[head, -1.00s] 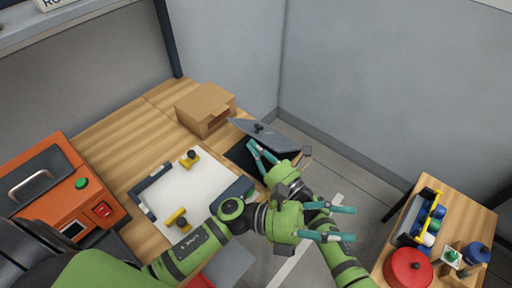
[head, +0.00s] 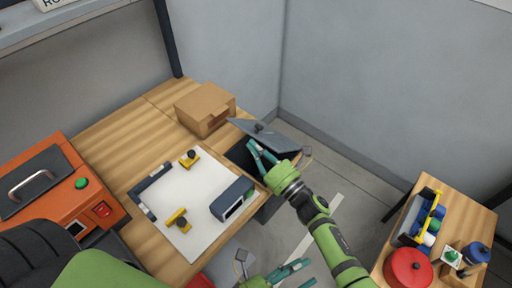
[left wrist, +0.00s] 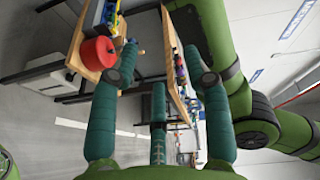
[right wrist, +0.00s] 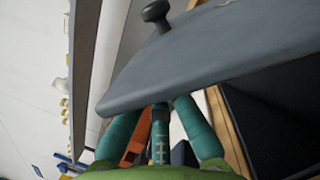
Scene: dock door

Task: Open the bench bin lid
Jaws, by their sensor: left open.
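The bench bin (head: 240,157) is a dark box at the bench's right end. Its grey lid (head: 272,138), with a black knob (head: 258,127), stands tilted up, leaving a dark gap below. My right gripper (head: 257,150) is at this gap, its fingers under the lid. In the right wrist view the lid (right wrist: 220,55) crosses in front of the fingertips and hides them, so I cannot tell whether they are shut. The bin's dark inside (right wrist: 275,115) shows at right. My left gripper (head: 298,272) is low in the head view, open, empty and away from the bin.
A cardboard box (head: 205,105) stands behind the bin. A white mat (head: 185,215) holds yellow-and-black pieces and a dark blue block (head: 232,197). An orange machine (head: 60,200) is at left. A side table (head: 465,215) with a red pot (head: 408,268) is at right. Grey walls close the back.

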